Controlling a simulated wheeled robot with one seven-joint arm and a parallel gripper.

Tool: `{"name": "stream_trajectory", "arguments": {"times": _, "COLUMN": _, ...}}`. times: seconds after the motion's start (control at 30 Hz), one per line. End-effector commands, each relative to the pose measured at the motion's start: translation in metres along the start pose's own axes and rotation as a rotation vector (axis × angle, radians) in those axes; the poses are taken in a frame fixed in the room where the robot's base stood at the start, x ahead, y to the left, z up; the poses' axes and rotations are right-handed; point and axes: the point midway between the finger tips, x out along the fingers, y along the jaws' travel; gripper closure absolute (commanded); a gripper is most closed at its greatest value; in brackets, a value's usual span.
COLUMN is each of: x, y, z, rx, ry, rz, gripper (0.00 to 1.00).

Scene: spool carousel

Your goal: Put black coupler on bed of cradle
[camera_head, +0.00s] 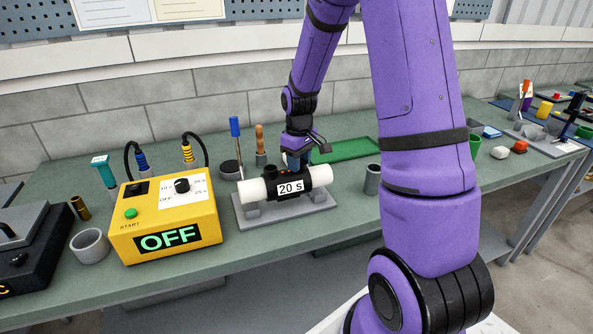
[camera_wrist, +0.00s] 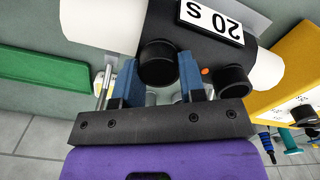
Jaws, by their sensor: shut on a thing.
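The black coupler (camera_head: 320,177) carries a white "20 S" label and lies sideways between two white pipe ends. It is over the grey cradle (camera_head: 317,203), and the pipe ends look to sit on its grey supports. Whether the coupler's underside touches the bed is hidden. My gripper (camera_head: 297,162) comes down from above behind the label. In the wrist view my gripper (camera_wrist: 157,85) has its blue fingers on both sides of a round black stub on the coupler (camera_wrist: 195,48), shut on it. A second black stub stands free beside the right finger.
A yellow control box (camera_head: 165,215) reading "OFF" stands left of the cradle, its cables looping behind. A green tray (camera_head: 347,150) lies behind to the right. A grey cup (camera_head: 372,180) stands right of the cradle. Upright tools stand behind it. Bare bench lies in front.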

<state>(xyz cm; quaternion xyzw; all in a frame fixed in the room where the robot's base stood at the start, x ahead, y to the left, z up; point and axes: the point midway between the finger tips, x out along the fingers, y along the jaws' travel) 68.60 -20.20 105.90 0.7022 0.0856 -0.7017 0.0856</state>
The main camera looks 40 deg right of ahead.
Motion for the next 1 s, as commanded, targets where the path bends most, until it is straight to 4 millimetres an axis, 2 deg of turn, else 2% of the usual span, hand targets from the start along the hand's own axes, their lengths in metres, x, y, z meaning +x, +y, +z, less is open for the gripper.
{"name": "stream_trajectory", "arguments": {"times": 0.13, "x": 0.001, "y": 0.000, "z": -0.010, "rx": -0.002, "ry": 0.001, "rz": 0.000, "gripper": 1.00}}
{"name": "stream_trajectory", "arguments": {"times": 0.4, "x": 0.034, "y": 0.000, "z": -0.009, "rx": -0.001, "ry": -0.001, "rz": -0.001, "gripper": 1.00}}
{"name": "stream_trajectory", "arguments": {"times": 0.77, "x": 0.037, "y": 0.000, "z": -0.009, "rx": -0.001, "ry": 0.000, "rz": 0.000, "gripper": 1.00}}
{"name": "stream_trajectory", "arguments": {"times": 0.8, "x": 0.038, "y": 0.000, "z": -0.009, "rx": -0.001, "ry": 0.000, "rz": 0.000, "gripper": 0.58}}
{"name": "stream_trajectory", "arguments": {"times": 0.9, "x": 0.038, "y": 0.000, "z": -0.009, "rx": -0.001, "ry": 0.000, "rz": 0.000, "gripper": 0.37}}
{"name": "stream_trajectory", "arguments": {"times": 1.0, "x": 0.038, "y": 0.000, "z": -0.009, "rx": -0.001, "ry": 0.000, "rz": 0.000, "gripper": 0.37}}
